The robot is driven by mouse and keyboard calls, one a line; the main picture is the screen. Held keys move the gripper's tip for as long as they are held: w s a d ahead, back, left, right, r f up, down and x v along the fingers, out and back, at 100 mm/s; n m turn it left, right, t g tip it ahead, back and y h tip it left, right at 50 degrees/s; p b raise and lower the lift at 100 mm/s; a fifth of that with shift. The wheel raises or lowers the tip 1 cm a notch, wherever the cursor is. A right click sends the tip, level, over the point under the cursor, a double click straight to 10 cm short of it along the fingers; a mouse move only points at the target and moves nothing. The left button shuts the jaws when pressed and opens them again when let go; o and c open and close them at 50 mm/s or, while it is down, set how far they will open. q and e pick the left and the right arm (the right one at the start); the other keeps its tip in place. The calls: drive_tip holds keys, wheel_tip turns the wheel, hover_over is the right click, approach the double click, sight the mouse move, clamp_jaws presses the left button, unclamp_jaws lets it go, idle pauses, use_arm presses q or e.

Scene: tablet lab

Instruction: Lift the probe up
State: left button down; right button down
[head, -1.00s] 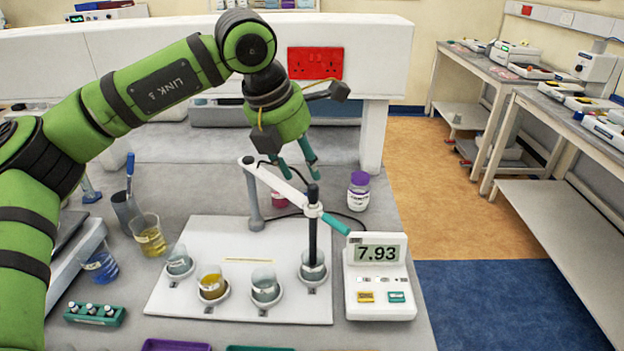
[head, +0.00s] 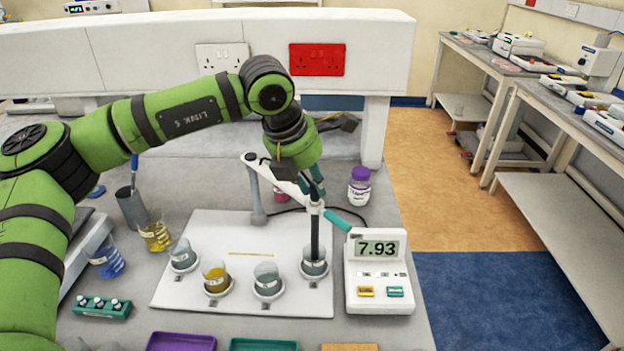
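The probe (head: 315,236) is a dark upright rod on a white jointed arm (head: 277,174). Its lower end is in the rightmost beaker (head: 314,264) on the white board. My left gripper (head: 312,186) is at the top of the probe, fingers pointing down. The teal fingertips are close by the probe's top and partly hidden by the holder, so I cannot tell whether they touch or grip it. The meter (head: 378,270) right of the board reads 7.93. My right gripper is not in view.
Three more beakers stand on the board (head: 200,295), one with yellow-brown liquid (head: 214,278). A purple-capped bottle (head: 359,187) stands behind the meter. A green vial rack (head: 101,307), a blue-liquid beaker (head: 108,262) and a yellow-liquid beaker (head: 156,236) are on the left.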

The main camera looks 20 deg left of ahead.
use_arm(q)
wheel_tip(320, 180, up, 8)
drive_tip(key=shift+d+p, duration=0.15)
drive_tip(key=shift+p, duration=0.65)
drive_tip(key=shift+w, duration=0.15)
drive_tip(key=shift+r, duration=0.1)
drive_tip(key=c, duration=1.1)
unclamp_jaws()
drive_tip(key=shift+c, duration=0.2)
drive_tip(key=shift+s, duration=0.2)
drive_tip(key=v, duration=1.2)
drive_tip(key=shift+s+r, duration=0.1)
